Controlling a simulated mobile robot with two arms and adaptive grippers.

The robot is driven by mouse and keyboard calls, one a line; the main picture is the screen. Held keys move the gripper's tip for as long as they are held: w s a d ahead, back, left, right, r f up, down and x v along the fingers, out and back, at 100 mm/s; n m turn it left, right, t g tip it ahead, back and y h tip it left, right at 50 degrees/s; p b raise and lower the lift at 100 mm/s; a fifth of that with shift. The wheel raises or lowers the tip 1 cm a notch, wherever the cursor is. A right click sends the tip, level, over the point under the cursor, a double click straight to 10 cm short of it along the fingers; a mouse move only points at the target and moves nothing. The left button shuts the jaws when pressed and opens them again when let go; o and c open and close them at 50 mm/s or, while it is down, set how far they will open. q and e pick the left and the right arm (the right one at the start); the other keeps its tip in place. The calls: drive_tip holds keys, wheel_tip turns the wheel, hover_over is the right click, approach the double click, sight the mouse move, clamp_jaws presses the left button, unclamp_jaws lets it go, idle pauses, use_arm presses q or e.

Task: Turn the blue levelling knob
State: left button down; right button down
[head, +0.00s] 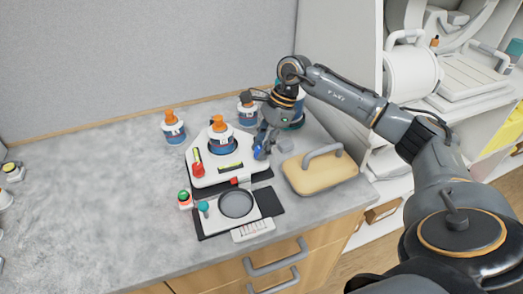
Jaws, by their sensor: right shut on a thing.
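The blue levelling knob (257,153) is at the right side of a white levelling device (209,180) on the grey counter. My right gripper (262,147) points down over that side, shut on the blue knob, and its fingers hide part of it. The device carries a red knob (198,170) at its left front, yellow-green level vials and a bottle with an orange cap (219,131). My left gripper does not show.
Other orange-capped bottles (173,127) stand behind and left of the device. A tan block with a grey handle (320,172) lies close to the right. The counter's left part is mostly clear.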

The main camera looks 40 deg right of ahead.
drive_tip(key=m+t+b, duration=0.1)
drive_tip(key=m, duration=0.2)
drive_tip(key=shift+s+f+b, duration=0.1)
drive_tip(key=shift+b, duration=0.25)
drive_tip(key=shift+m+t+h+b, duration=0.4)
drive_tip(key=shift+m+t+b, duration=0.1)
drive_tip(key=shift+m, duration=0.8)
drive_tip(key=c, duration=1.1)
unclamp_jaws()
drive_tip(key=shift+o, duration=0.2)
drive_tip(key=shift+r, duration=0.2)
drive_tip(key=v, duration=1.2)
